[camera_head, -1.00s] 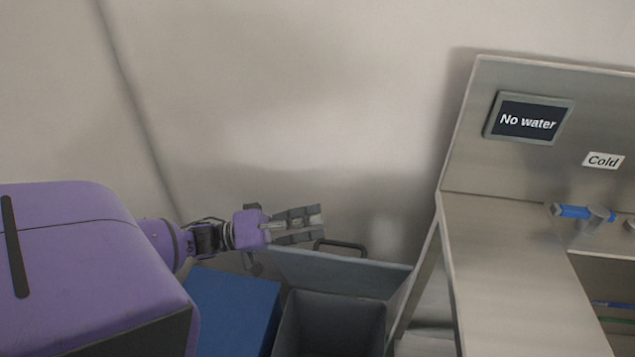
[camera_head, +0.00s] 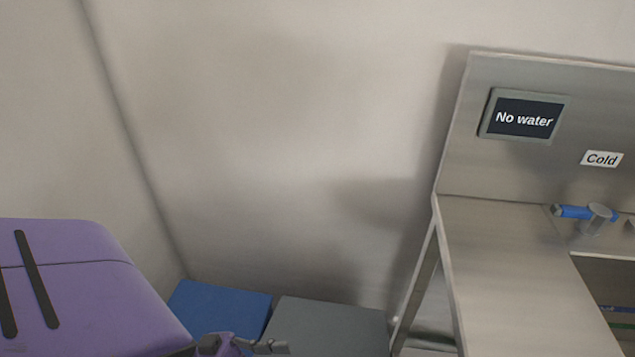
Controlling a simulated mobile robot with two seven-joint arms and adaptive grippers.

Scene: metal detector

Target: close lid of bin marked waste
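A grey bin lid (camera_head: 328,325) lies flat at the bottom middle, beside a blue lid or box top (camera_head: 222,304) on its left. No waste marking is readable on either. My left gripper (camera_head: 272,347) is low at the bottom edge, at the near left corner of the grey lid. Only a small part of its fingers shows, so I cannot tell if it is open or shut, or if it touches the lid. The inside of the grey bin is hidden under the lid. My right gripper is not in view.
A steel sink counter (camera_head: 500,260) stands on the right, with a "No water" sign (camera_head: 523,118), a "Cold" label (camera_head: 602,159) and a blue-handled tap (camera_head: 585,213). A bare wall (camera_head: 270,130) is behind the bins.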

